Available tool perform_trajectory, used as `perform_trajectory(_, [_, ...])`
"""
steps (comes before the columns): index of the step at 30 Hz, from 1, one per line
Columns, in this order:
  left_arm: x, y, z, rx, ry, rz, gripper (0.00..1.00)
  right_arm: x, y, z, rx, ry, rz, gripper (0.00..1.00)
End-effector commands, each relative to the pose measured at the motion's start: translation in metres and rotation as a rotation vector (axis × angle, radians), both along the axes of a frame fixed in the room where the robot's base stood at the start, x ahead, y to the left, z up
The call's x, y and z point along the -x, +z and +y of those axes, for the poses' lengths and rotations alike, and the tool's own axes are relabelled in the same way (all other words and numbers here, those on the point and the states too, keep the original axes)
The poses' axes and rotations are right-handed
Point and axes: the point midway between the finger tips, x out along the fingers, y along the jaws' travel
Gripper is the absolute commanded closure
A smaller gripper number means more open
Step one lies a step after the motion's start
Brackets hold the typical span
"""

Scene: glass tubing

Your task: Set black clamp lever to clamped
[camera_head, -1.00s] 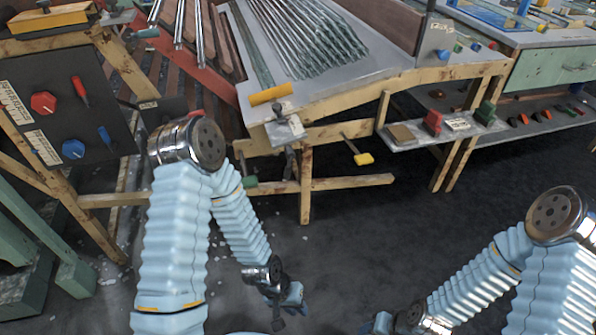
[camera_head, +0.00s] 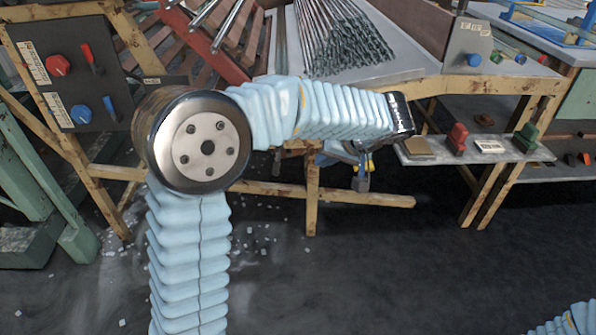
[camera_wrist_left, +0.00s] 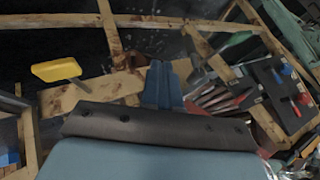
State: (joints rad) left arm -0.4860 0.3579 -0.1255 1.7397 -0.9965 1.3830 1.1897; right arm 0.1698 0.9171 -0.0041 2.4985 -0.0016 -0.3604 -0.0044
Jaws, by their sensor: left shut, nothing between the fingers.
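My left arm reaches across the front of the tubing bench, and its gripper (camera_head: 362,183) hangs below the bench's front edge. In the left wrist view its blue fingers (camera_wrist_left: 162,82) are together with nothing between them. I cannot pick out the black clamp lever in either view now; my left arm covers much of the bench front where the clamp hardware is. A yellow-handled lever (camera_wrist_left: 57,69) is left of the fingers in the wrist view, apart from them. A green handle (camera_wrist_left: 236,40) is at upper right. My right gripper is out of view.
A dark panel (camera_head: 65,75) with red and blue knobs stands at left. Glass rods (camera_head: 345,40) lie on the bench top. A shelf (camera_head: 480,150) at right holds red and green blocks. Wooden legs and rails (camera_head: 312,205) stand below the bench; the floor in front is open.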

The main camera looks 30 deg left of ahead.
Motion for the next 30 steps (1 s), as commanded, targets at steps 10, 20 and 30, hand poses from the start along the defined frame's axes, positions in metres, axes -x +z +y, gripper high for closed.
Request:
perform_trajectory(10, [-0.001, -0.006, 0.003, 0.000, -0.001, 0.006, 1.00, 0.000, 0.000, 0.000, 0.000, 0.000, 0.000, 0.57])
perform_trajectory(20, [-0.012, -0.053, 0.039, 0.002, 0.001, 0.009, 1.00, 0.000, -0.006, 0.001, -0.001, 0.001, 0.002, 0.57])
perform_trajectory(30, [-0.011, -0.075, 0.083, 0.003, 0.000, 0.005, 1.00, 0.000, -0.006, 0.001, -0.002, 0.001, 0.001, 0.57])
